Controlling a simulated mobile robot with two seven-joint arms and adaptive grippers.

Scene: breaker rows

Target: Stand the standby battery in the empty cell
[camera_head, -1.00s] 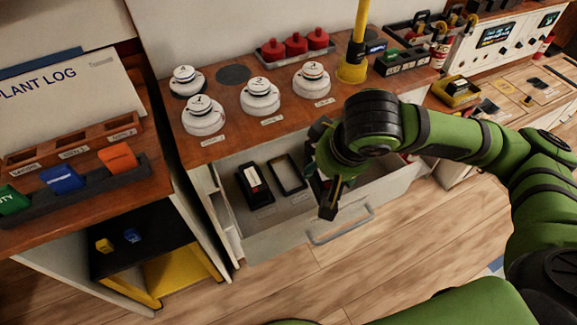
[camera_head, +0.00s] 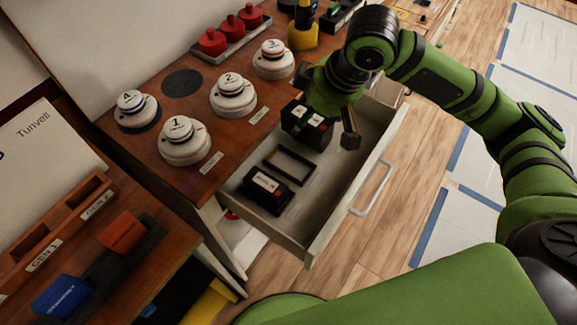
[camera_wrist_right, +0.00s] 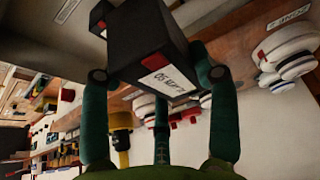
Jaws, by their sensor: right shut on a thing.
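My right gripper (camera_head: 326,108) is shut on a black battery (camera_head: 306,126) with white and red markings, over the far part of the open drawer. In the right wrist view the black battery (camera_wrist_right: 150,45) sits between the green fingers, its white label facing the camera. An empty black rectangular frame, the empty cell (camera_head: 289,165), lies on the drawer floor, nearer than the held battery and apart from it. A second black battery (camera_head: 266,190) with a red and white label stands beside the frame on its near side. I cannot tell how high the held battery is. My left gripper is not in view.
The open drawer (camera_head: 345,195) has a raised front with a pale handle. Numbered white round units (camera_head: 185,141) stand on the wooden counter above it. Red pieces (camera_head: 230,31) stand in a tray behind them. The drawer's front side is largely bare.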

